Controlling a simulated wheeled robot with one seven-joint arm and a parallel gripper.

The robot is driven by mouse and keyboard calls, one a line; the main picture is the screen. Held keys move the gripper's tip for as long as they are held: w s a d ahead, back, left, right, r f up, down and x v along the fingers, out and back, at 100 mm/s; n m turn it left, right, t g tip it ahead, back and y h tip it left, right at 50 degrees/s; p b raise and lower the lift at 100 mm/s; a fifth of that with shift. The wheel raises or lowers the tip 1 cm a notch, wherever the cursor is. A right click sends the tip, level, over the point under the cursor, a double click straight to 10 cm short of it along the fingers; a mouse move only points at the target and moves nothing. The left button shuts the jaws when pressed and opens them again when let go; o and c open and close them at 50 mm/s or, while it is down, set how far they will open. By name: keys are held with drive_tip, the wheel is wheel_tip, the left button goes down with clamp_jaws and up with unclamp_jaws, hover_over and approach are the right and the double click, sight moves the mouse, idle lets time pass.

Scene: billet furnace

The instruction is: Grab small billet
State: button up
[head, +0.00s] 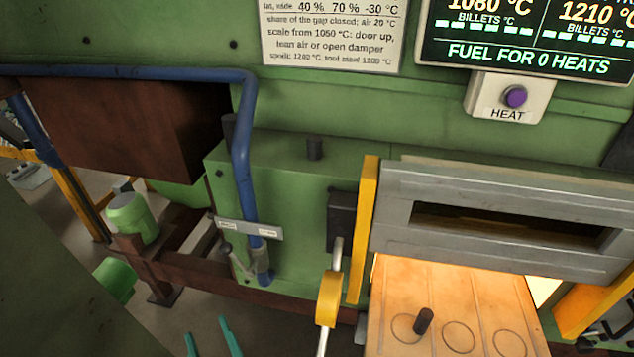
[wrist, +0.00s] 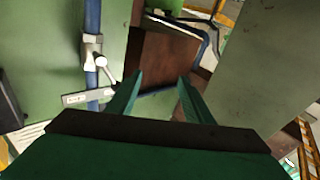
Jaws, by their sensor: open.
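A small dark billet (head: 423,320) stands upright on the pale orange hearth plate (head: 400,285), beside the left one of the circles marked there. My gripper (head: 206,338) shows at the bottom edge of the head view, left of the plate and well apart from the billet. Its two green fingers are spread with nothing between them. In the wrist view my gripper (wrist: 158,82) is also open and empty, and the billet is not in that view.
A grey furnace door (head: 500,205) with a slot hangs above the plate. A yellow-handled lever (head: 328,298) stands between my gripper and the plate. A blue pipe (head: 242,150) runs down the green housing. A purple HEAT button (head: 514,97) is at upper right.

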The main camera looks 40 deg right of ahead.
drive_tip(key=w+d+r+m+t+h, duration=0.15)
drive_tip(key=w+r, duration=0.25)
drive_tip(key=r, duration=0.4)
drive_tip(key=w+d+r+m+h, duration=0.1)
drive_tip(key=w+d+r+h, duration=0.1)
drive_tip(key=w+r, duration=0.4)
drive_tip(key=d+r+m+g+h, duration=0.1)
drive_tip(key=d+r+m+h, duration=0.3)
drive_tip(key=r, duration=0.6)
drive_tip(key=d+r+m+g+h, duration=0.1)
drive_tip(key=d+r+m+h, duration=0.25)
drive_tip(key=r, duration=0.75)
drive_tip(key=g+y, duration=0.2)
drive_tip(key=g, duration=0.7)
approach(313, 145)
drive_tip(key=w, duration=0.1)
drive_tip(key=x, duration=1.1)
drive_tip(key=shift+s+d, duration=0.25)
drive_tip(key=shift+c, duration=0.6)
